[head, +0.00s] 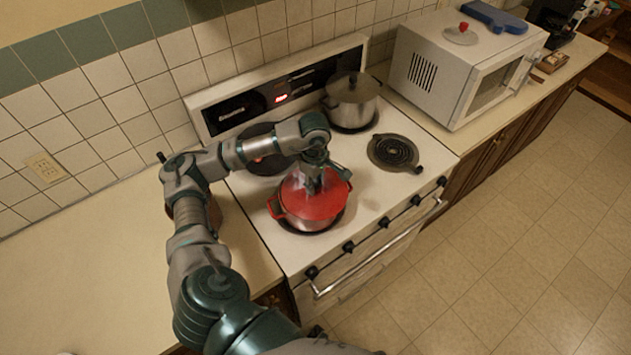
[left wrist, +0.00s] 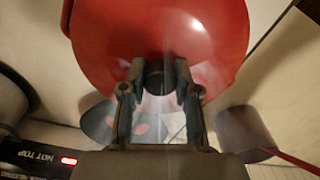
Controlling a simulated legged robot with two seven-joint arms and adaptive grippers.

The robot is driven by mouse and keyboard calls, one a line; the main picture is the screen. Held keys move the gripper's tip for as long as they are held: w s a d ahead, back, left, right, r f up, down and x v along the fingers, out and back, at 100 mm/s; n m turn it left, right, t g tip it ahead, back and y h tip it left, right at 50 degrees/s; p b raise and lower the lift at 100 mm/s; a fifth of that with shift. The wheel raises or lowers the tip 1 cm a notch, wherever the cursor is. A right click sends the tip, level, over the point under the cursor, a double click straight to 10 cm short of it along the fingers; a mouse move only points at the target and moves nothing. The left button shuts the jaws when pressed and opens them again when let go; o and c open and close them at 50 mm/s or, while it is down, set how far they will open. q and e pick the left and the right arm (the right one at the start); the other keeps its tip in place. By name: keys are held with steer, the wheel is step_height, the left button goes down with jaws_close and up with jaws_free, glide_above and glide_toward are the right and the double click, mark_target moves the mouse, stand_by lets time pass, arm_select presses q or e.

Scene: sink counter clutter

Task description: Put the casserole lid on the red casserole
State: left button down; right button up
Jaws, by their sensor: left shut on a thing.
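The red casserole (head: 301,222) sits on the front left burner of the stove, with a red handle showing at its left. The casserole lid (head: 322,206) is red and lies over the casserole's top; I cannot tell whether its rim touches the pot all round. In the left wrist view the lid (left wrist: 110,35) fills the upper middle, with a dark knob. My left gripper (head: 318,184) is above the lid. In the left wrist view its fingers (left wrist: 157,92) are closed around the knob. The gripper and forearm hide part of the lid. My right gripper is not in view.
A steel pot (head: 352,103) with a lid stands on the back right burner. A dark pan (head: 262,137) is on the back left burner, partly behind my arm. A microwave (head: 440,75) carries a glass lid (head: 461,35) and a blue board (head: 495,17).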

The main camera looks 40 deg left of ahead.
arm_select(q)
steer(key=shift+a, duration=0.3)
steer(key=a, duration=0.1)
steer(key=a+f, duration=0.1)
steer(key=shift+a, duration=0.35)
steer(key=shift+s+d, duration=0.1)
steer(key=shift+d, duration=0.5)
steer(key=shift+d+r, duration=0.15)
steer(key=shift+d, duration=0.65)
steer(key=c, duration=1)
jaws_free()
steer(key=shift+a, duration=0.1)
steer(key=shift+o, duration=1.2)
steer(key=shift+a, duration=0.2)
steer(key=shift+a+f, duration=0.2)
steer(key=shift+a, duration=0.35)
steer(key=shift+r, duration=0.2)
step_height(320, 180, up, 12)
steer(key=shift+a+f, duration=0.2)
steer(key=shift+f, duration=0.05)
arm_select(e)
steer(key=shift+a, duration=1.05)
